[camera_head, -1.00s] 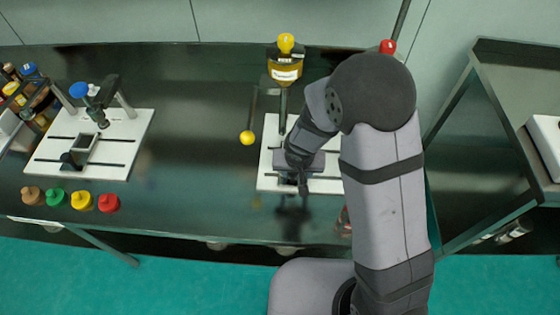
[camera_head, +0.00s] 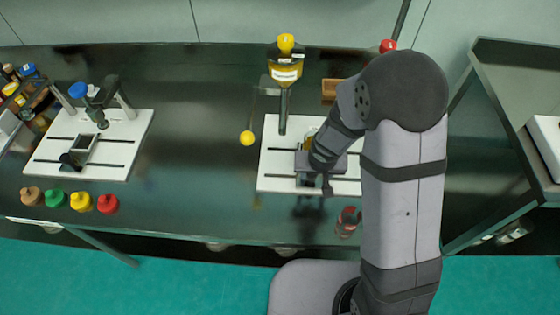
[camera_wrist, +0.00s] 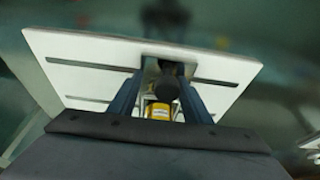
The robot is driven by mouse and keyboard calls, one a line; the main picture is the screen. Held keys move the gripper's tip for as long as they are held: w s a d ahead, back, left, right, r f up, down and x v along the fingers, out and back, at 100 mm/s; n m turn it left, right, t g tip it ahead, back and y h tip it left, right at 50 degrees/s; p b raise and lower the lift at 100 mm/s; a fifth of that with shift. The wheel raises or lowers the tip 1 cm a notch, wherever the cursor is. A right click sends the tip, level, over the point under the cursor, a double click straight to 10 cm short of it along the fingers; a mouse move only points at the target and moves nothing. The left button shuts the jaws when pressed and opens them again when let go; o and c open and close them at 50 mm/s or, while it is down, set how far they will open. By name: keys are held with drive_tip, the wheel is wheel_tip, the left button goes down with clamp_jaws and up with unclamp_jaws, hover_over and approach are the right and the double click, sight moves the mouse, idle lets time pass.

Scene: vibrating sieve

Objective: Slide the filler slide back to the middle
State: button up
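The filler slide is a dark grey block (camera_head: 302,160) on the white board (camera_head: 272,150) of the right-hand station. My gripper (camera_head: 325,186) is down at the slide's front side and partly covers it. In the wrist view, a round black knob (camera_wrist: 167,86) sits between the two blue fingers of my gripper (camera_wrist: 166,90), which appear shut on it. A yellow-labelled container (camera_wrist: 158,110) shows below the knob, between the fingers. The right part of the slide and board is hidden behind my arm in the head view.
A filler bottle with yellow cap (camera_head: 285,72) stands behind the board. A second white station (camera_head: 60,150) and several coloured caps (camera_head: 81,201) are at left. A red-topped glass (camera_head: 348,222) stands near the front edge.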

drive_tip(key=shift+d, duration=1.6)
drive_tip(key=shift+o, duration=0.3)
drive_tip(key=o, duration=1.1)
drive_tip(key=shift+o, duration=0.2)
drive_tip(key=p+v, duration=0.6)
drive_tip(key=v, duration=0.3)
drive_tip(key=shift+p, duration=0.4)
